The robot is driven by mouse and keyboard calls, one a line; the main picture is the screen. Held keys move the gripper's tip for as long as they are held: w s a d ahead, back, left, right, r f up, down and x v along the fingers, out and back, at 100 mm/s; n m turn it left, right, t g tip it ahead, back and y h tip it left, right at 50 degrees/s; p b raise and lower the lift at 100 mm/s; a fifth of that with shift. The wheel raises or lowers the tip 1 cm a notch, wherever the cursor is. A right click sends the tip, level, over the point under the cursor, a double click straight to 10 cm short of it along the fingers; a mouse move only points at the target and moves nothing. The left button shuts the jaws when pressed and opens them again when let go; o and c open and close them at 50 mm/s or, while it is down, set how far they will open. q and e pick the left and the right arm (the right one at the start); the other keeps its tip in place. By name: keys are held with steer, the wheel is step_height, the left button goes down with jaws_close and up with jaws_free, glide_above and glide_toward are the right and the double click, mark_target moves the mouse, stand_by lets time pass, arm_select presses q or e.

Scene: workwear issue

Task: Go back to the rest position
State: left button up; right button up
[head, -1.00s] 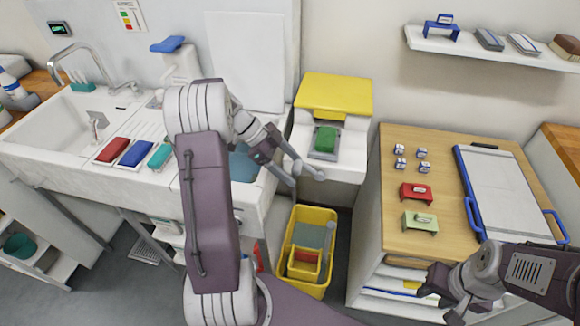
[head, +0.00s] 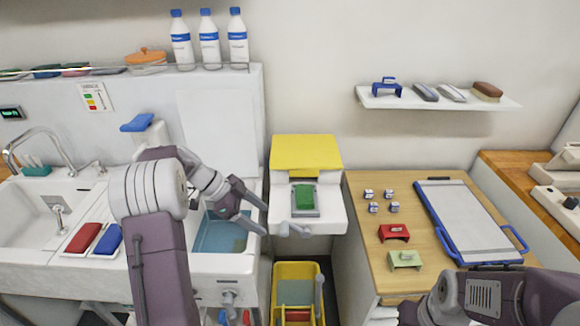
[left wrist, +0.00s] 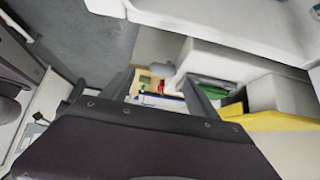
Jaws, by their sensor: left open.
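My left gripper (head: 266,218) is open and empty. It hangs in the air in front of the sink's right end, left of the white machine with a yellow lid (head: 306,155). A green block (head: 304,197) sits in the grey tray on that machine. In the left wrist view my left gripper (left wrist: 160,92) shows two spread fingers with nothing between them. My right gripper (head: 412,314) is at the bottom edge, in front of the wooden-topped cabinet. It is partly cut off and its fingers are unclear.
A sink (head: 28,215) with red and blue blocks is at left. A yellow bin (head: 281,268) stands below the machine. The wooden top (head: 365,236) holds small labelled blocks, red and green stands and a blue-framed board (head: 467,219). A wall shelf (head: 430,100) is above.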

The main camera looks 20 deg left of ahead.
arm_select(q)
steer(key=d+r+m+g, duration=0.1)
steer(key=d+r+m, duration=0.15)
steer(key=d, duration=0.45)
steer(key=s+d+f+g+y, duration=0.2)
steer(key=s+d, duration=0.3)
steer(key=s, duration=0.4)
steer(key=s+a+f+n+y, duration=0.2)
steer(key=s+a+f+n, duration=0.1)
steer(key=n, duration=0.5)
steer(key=s+a+f+n+t+y, duration=0.1)
steer(key=s+a+f+n+y, duration=0.2)
steer(key=n, duration=0.6)
step_height(320, 180, down, 2)
steer(key=s, duration=0.2)
steer(key=shift+s+t+y, duration=0.3)
steer(key=shift+s, duration=0.1)
